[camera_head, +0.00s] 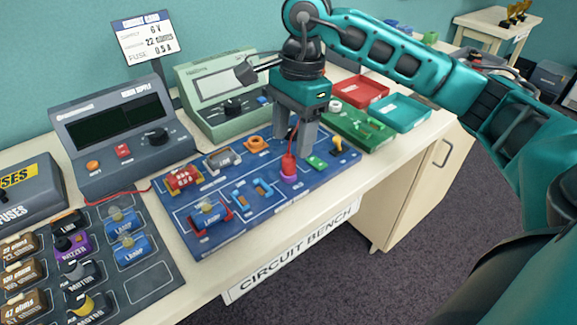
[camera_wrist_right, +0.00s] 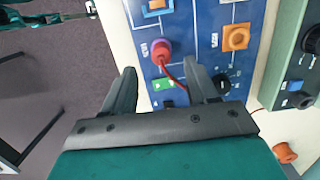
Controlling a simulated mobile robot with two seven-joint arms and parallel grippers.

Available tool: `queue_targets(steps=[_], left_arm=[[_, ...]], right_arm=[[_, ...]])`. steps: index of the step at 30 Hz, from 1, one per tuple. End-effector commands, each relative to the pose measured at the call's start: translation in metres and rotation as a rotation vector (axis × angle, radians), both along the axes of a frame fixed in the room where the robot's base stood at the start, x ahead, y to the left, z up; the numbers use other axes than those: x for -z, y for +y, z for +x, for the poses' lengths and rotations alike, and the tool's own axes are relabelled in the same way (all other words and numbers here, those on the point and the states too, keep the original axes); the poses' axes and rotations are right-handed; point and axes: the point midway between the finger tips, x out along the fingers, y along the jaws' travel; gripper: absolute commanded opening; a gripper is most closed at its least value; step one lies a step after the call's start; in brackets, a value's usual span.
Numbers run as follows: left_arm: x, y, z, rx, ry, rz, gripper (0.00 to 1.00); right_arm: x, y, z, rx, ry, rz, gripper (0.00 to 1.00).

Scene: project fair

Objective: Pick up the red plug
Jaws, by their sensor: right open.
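The red plug (camera_head: 288,163) stands upright on a purple socket (camera_head: 288,179) at the right part of the blue circuit board (camera_head: 222,227). In the right wrist view the red plug (camera_wrist_right: 160,53) shows just beyond the fingertips, roughly centred between them, with a red cable (camera_wrist_right: 172,78) running off it towards the right finger. My right gripper (camera_head: 293,147) is open and points down above the board, its fingertips close to the plug's top. The right wrist view also shows my right gripper (camera_wrist_right: 161,72) with nothing held.
A red tray (camera_head: 358,92) and a teal tray (camera_head: 400,112) lie right. A power supply (camera_head: 125,132) and a green meter (camera_head: 218,85) stand behind.

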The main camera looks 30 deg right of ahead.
Motion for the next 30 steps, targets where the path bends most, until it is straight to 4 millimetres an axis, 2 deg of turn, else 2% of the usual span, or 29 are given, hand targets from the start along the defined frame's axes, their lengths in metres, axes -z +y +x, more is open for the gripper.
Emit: queue_targets(steps=[12,20,30], left_arm=[[-0.001,0.0,0.0,0.0,0.0,-0.001,0.43],[-0.001,0.0,0.0,-0.001,-0.001,-0.001,0.43],[-0.003,0.0,0.004,-0.001,-0.008,-0.002,0.43]], right_arm=[[0.05,0.005,0.001,0.0,0.002,0.001,0.58],[0.053,0.006,0.001,0.0,0.0,0.001,0.58],[0.053,0.006,0.001,0.0,0.0,0.001,0.26]])
